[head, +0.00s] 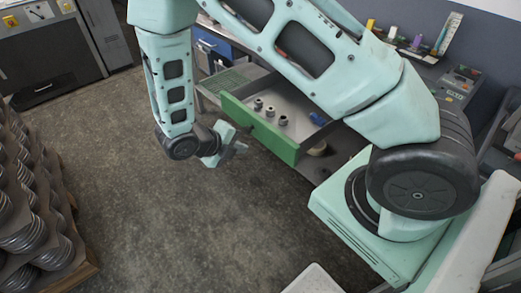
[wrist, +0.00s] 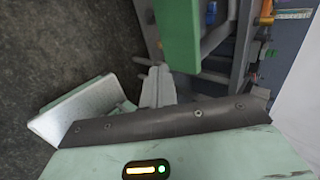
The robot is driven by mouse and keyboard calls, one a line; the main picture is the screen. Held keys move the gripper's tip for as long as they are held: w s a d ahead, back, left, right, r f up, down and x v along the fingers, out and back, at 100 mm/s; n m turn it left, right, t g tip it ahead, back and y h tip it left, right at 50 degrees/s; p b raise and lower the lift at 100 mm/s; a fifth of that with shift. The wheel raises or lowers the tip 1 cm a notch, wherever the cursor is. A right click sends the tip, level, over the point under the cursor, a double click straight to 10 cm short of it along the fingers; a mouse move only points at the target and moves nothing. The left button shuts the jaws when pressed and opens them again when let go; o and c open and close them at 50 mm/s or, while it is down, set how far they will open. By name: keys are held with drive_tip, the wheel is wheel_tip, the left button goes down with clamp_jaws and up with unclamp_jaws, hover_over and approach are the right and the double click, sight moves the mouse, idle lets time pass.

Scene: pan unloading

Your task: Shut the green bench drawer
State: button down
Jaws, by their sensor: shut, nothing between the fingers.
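The green bench drawer (head: 259,129) stands open in the head view, pulled out from the bench toward the floor area. Several small grey metal parts (head: 270,112) stand inside it. Its green front also shows at the top of the wrist view (wrist: 178,32). My gripper (head: 239,149) is in front of the drawer front, to its left in the head view, and appears apart from it. In the wrist view the fingers (wrist: 158,72) are together and empty, just below and left of the green front. My arm hides part of the bench and the drawer's far side.
Stacked metal discs (head: 45,250) stand on a wooden pallet at the lower left. A grey machine (head: 60,50) is at the upper left. The floor (head: 180,230) between is clear.

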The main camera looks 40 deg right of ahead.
drive_tip(key=p, duration=0.2)
approach(275, 146)
wheel_tip(275, 146, down, 4)
drive_tip(key=d, duration=0.3)
drive_tip(key=shift+r+p, duration=0.1)
drive_tip(key=shift+p, duration=0.2)
drive_tip(key=shift+d, duration=0.65)
